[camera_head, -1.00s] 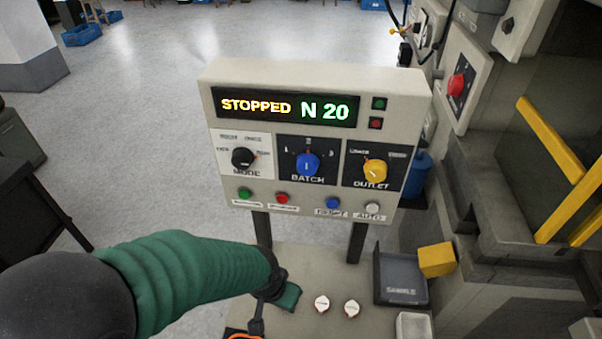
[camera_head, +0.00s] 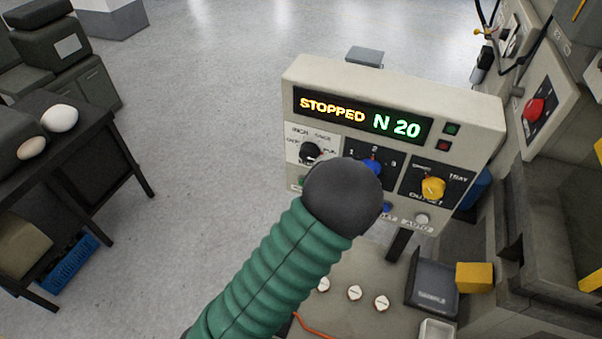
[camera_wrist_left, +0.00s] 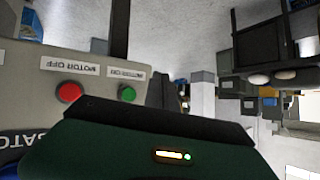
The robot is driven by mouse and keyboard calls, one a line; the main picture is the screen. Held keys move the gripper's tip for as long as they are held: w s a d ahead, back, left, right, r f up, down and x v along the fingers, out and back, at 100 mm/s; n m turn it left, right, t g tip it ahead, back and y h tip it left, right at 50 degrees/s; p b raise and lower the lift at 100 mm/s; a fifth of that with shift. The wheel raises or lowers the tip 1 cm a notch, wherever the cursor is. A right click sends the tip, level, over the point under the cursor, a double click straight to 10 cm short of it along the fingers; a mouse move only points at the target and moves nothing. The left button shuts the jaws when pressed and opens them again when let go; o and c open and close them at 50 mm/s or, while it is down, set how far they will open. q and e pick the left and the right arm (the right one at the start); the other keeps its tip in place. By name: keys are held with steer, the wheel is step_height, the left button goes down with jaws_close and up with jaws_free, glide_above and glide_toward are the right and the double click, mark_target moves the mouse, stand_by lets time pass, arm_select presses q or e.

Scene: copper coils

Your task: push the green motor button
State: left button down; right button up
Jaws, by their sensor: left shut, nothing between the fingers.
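The green motor button (camera_wrist_left: 127,93) shows in the left wrist view, under an upside-down MOTOR ON label. The red button (camera_wrist_left: 69,92) sits beside it, by a MOTOR OFF label. Both are on the pale control panel (camera_head: 480,112), whose display reads STOPPED N 20. My left gripper (camera_wrist_left: 155,118) appears as a dark green body with a black edge, low in the wrist view near the green button; contact cannot be told. It is shut and empty. In the head view my arm's black rounded joint hides the panel's lower left and the gripper. My right gripper is not in view.
Below the panel, a ledge holds several white knobs (camera_head: 354,293), a dark sample tray (camera_head: 433,283) and a yellow block (camera_head: 474,277). Machinery with a red knob (camera_head: 534,110) stands at right. A dark table (camera_head: 95,140) stands at left, with open floor between.

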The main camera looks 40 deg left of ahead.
arm_select(q)
steer(key=w+a+r, duration=0.1)
steer(key=w+a, duration=0.2)
steer(key=w, duration=0.4)
steer(key=shift+w+r+y, duration=0.15)
steer(key=shift+w+y, duration=0.25)
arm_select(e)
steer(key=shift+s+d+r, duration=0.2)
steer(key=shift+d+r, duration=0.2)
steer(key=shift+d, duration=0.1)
arm_select(q)
steer(key=shift+d+r, duration=0.15)
steer(key=shift+d, duration=0.3)
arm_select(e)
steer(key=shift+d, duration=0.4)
arm_select(q)
steer(key=shift+a, duration=0.3)
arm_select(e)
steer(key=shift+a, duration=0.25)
arm_select(q)
steer(key=shift+d, duration=0.15)
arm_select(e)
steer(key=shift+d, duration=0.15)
